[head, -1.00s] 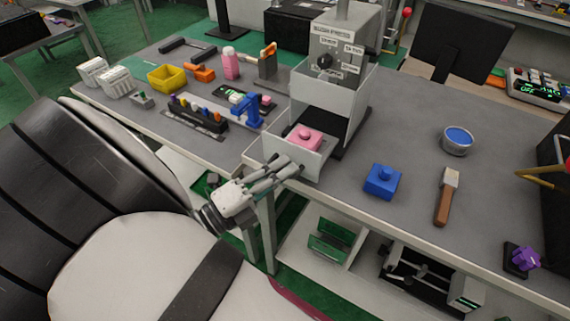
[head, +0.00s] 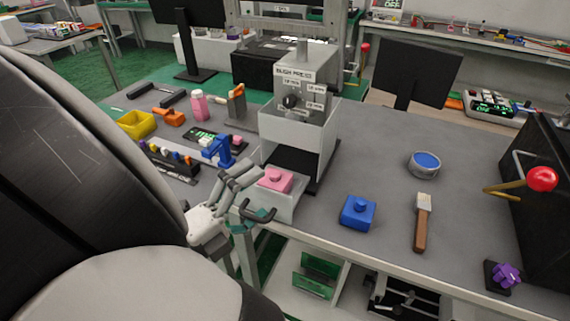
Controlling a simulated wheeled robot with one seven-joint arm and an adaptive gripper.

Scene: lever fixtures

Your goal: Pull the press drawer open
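The grey press (head: 297,130), with a labelled front and a knob, stands on the near edge of the table. Its light drawer (head: 287,207) sticks out from under the press toward me, with a pink block (head: 275,180) in it. My gripper (head: 256,197) is at the drawer's front left corner, its fingers spread apart with a gap between them. The fingers overlap the drawer front, and I cannot tell whether they touch it.
A blue block (head: 357,212), a brush (head: 423,222) and a round blue-topped tin (head: 425,163) lie right of the press. A blue clamp-like fixture (head: 222,150) stands to its left. A red-knobbed lever (head: 541,179) is at far right. A shelf lies below the table.

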